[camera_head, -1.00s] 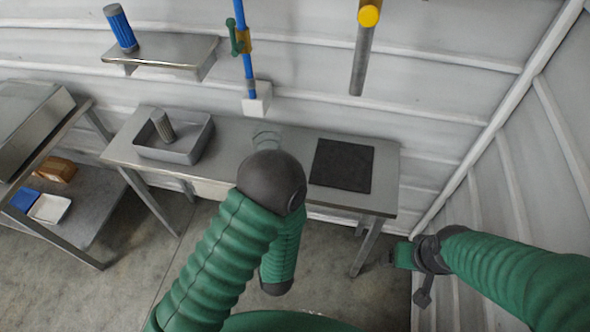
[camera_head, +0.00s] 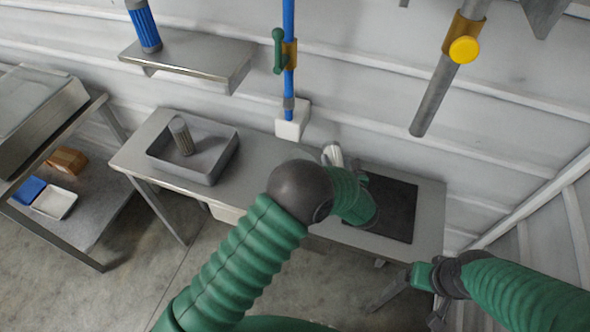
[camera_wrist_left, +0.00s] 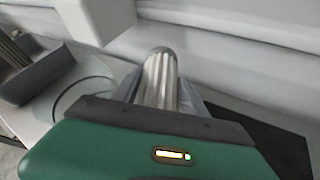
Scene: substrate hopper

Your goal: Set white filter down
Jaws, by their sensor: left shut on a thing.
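The white filter (camera_head: 333,155) is a pale ribbed cylinder, partly hidden behind my left arm in the head view. It also shows in the left wrist view (camera_wrist_left: 158,75), standing roughly upright between the fingers. My left gripper (camera_wrist_left: 160,98) is shut on it. The filter is by the left side of the black mat (camera_head: 398,208) on the steel table (camera_head: 257,188). I cannot tell whether its base touches anything, because the gripper hides it. My right gripper (camera_head: 400,288) hangs in front of the table's right end; its jaw opening is unclear.
A grey tray (camera_head: 226,160) with a darker ribbed filter (camera_head: 181,136) stands on the table's left. A white block (camera_head: 293,121) on the blue pipe (camera_head: 288,60) hangs near the held filter. A grey pipe (camera_head: 435,95) hangs above the mat. A shelf (camera_head: 190,58) holds a blue filter (camera_head: 144,27).

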